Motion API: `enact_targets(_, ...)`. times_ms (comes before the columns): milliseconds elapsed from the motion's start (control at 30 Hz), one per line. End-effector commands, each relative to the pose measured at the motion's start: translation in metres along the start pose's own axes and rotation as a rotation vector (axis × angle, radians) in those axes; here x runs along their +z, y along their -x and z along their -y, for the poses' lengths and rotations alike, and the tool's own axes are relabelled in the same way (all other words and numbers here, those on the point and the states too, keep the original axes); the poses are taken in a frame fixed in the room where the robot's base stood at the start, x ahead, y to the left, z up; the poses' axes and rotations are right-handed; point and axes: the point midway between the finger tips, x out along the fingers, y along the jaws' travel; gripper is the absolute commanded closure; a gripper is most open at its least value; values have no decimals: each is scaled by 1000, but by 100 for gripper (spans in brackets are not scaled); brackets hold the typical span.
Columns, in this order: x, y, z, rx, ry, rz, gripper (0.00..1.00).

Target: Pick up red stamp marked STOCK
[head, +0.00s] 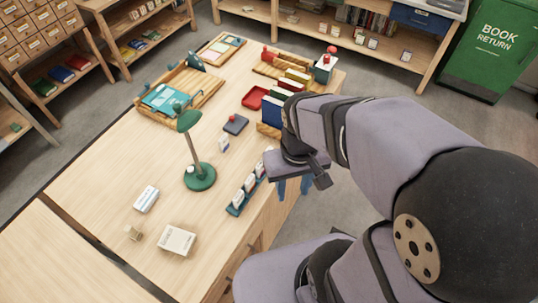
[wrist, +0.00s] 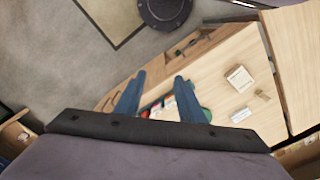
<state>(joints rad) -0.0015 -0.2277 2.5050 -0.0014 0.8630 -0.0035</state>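No STOCK marking is readable, so I cannot tell which red item is the stamp. One red-knobbed item (head: 331,50) stands on a white box at the table's far right corner. Another small red knob (head: 232,118) sits on a dark pad near the middle. A red piece (head: 268,54) is in a wooden tray at the back. My gripper (head: 293,186) hangs beyond the table's right edge, apart from all of these. In the wrist view my gripper (wrist: 159,77) has its two blue fingers apart, with nothing held between them.
A green desk lamp (head: 200,177) stands mid-table. A red tray (head: 255,97) lies behind. The left front tabletop is mostly clear.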

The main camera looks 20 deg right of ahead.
Motion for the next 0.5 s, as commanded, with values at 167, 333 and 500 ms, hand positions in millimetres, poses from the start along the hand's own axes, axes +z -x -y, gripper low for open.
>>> enact_targets(167, -15, 10, -9, 23, -17, -46, 64)
enact_targets(333, -57, 1, -35, 83, -53, -181, 64)
enact_targets(500, -111, -2, -68, 151, -87, -364, 64)
